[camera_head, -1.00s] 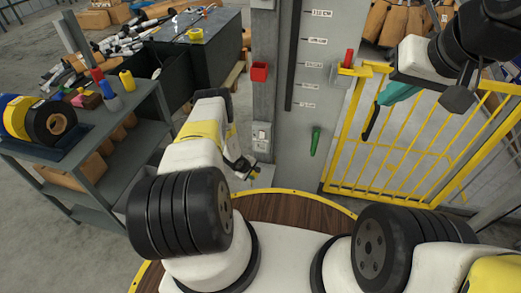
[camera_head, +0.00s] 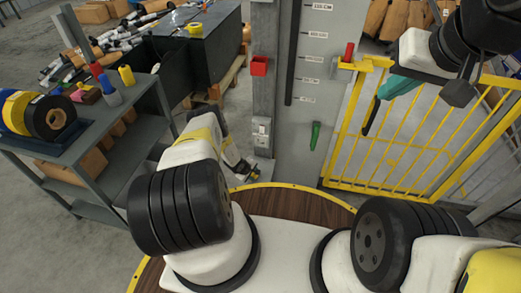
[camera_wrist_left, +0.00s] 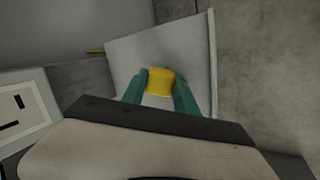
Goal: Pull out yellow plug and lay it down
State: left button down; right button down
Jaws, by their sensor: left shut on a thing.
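The yellow plug (camera_wrist_left: 158,82) is between the two teal fingertips of my left gripper (camera_wrist_left: 159,92) in the left wrist view. The gripper is shut on it, and a pale grey panel (camera_wrist_left: 185,48) is behind. I cannot tell whether the plug touches the panel. In the head view my left gripper (camera_head: 246,172) is low, near the foot of the grey column; the plug is too small to make out there. My right gripper (camera_head: 382,108), with teal fingers and a dark tip, hangs at the upper right before the yellow gate; its opening cannot be judged.
A white wall box (camera_head: 262,130) is on the column above my left gripper; a white box with dark slots (camera_wrist_left: 22,108) shows in the wrist view. A grey shelf cart (camera_head: 120,125) stands left. The yellow gate (camera_head: 425,150) is right. A green-handled item (camera_head: 315,135) hangs on the panel.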

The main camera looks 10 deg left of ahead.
pick_arm(q)
jog(key=c, duration=0.9)
grip_release()
jog(key=shift+o, duration=0.2)
